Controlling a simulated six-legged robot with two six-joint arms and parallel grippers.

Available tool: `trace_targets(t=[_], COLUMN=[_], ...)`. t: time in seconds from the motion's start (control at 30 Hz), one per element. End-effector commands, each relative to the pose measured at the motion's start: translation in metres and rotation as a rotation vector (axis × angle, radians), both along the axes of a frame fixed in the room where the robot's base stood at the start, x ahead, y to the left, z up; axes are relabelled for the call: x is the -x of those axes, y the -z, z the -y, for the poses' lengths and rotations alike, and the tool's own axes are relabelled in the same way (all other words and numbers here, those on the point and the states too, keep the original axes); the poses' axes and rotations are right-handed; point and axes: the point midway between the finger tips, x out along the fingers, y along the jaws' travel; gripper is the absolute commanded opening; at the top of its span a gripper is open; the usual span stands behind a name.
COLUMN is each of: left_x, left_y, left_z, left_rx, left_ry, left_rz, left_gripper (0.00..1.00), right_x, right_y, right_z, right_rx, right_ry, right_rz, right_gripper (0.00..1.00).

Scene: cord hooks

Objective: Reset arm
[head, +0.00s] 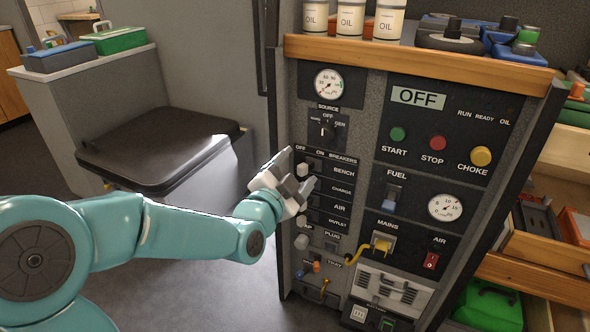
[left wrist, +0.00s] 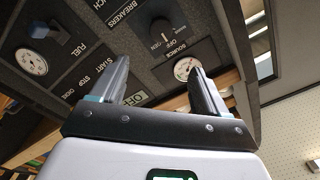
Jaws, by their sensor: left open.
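My left arm comes in from the left in the head view. My left gripper (head: 302,177) is in front of the left column of the control panel (head: 364,150), by the breakers rows marked BENCH and CHARGE. In the left wrist view the two fingers of the left gripper (left wrist: 160,75) stand apart with nothing between them. Beyond them show the source knob (left wrist: 161,27) and a round gauge (left wrist: 185,68). The fingers cover part of the breaker area in the head view, so I cannot tell whether they touch it. My right gripper is in neither view.
Oil cans (head: 351,18) stand on the wooden shelf (head: 420,65) above the panel. A yellow cord is plugged in at a yellow plug (head: 381,245) low on the panel. A dark folding seat (head: 160,145) is behind my left arm. Open drawers (head: 540,255) are at right.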

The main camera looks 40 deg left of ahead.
Motion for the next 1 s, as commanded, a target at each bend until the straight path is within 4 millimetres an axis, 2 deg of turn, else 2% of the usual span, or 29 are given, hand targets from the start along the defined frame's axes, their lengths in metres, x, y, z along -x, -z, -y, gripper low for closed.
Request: trace_targets(t=[0.43, 0.53, 0.57, 0.67, 0.7, 0.77, 0.8, 0.87, 0.9, 1.0], left_x=[-0.001, -0.01, -0.015, -0.027, -0.028, -0.025, -0.019, -0.006, 0.005, 0.044], left_y=[0.001, 0.023, 0.036, 0.099, 0.129, 0.175, 0.205, 0.249, 0.277, 0.339], left_z=[0.002, 0.012, 0.018, 0.046, 0.06, 0.083, 0.098, 0.12, 0.135, 0.171], left_rx=[0.0, 0.015, 0.023, 0.064, 0.084, 0.127, 0.169, 0.244, 0.299, 0.45], left_ry=[0.004, 0.031, 0.045, 0.107, 0.136, 0.178, 0.201, 0.229, 0.241, 0.247], left_rz=[-0.001, -0.046, -0.071, -0.197, -0.261, -0.366, -0.437, -0.548, -0.623, -0.815], left_gripper=[0.75, 0.75, 0.75, 0.75, 0.75, 0.75, 0.75, 0.75, 0.75, 0.75], right_x=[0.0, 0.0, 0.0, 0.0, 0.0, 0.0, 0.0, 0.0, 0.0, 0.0], right_y=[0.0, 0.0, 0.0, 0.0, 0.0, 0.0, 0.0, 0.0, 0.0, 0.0], right_z=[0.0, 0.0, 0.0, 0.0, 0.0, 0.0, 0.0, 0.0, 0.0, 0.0], right_rx=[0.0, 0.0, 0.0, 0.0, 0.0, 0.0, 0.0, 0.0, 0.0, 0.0], right_ry=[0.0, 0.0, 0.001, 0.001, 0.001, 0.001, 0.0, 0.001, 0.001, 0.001], right_rz=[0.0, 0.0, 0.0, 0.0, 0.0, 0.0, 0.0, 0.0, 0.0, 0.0], right_gripper=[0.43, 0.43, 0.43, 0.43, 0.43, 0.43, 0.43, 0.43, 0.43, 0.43])
